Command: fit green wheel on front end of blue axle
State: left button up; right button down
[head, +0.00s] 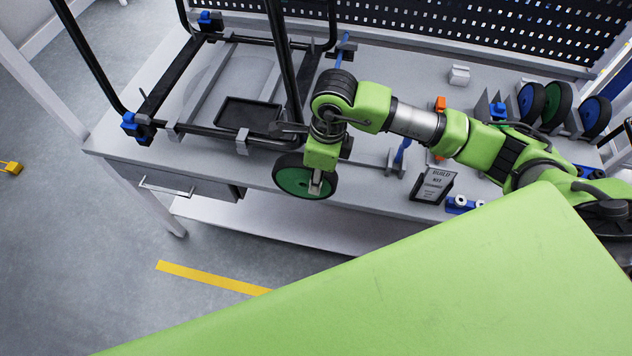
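The green wheel (291,181), with a black tyre, is upright at the front edge of the workbench. My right gripper (316,184) is at its hub and looks shut on it; the fingertips are small and partly unclear. A short blue rod (403,150) stands in a grey holder to the right of the wheel, apart from it. Another blue rod (343,46) shows behind my arm, near the black tube frame (190,130). I cannot tell which is the task's axle, as my arm hides part of the frame's right side. My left gripper is not in view.
A black tray (248,113) lies inside the frame. Several other wheels (556,103) stand in a rack at the right. A build sign (433,185) stands near the bench's front edge. A perforated panel (480,25) bounds the back.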

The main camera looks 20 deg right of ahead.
jog(key=shift+w+d+b, duration=0.5)
jog(key=shift+w+d, duration=0.1)
jog(key=shift+w, duration=0.3)
jog(key=shift+w+d+b, duration=0.5)
jog(key=shift+w+d, duration=0.05)
jog(key=shift+w, duration=0.35)
jog(key=c, duration=1.6)
grip_release()
jog(key=shift+s, duration=0.1)
jog(key=r, duration=0.8)
jog(key=d+r, duration=0.1)
jog(key=r, duration=0.3)
jog(key=shift+s, duration=0.3)
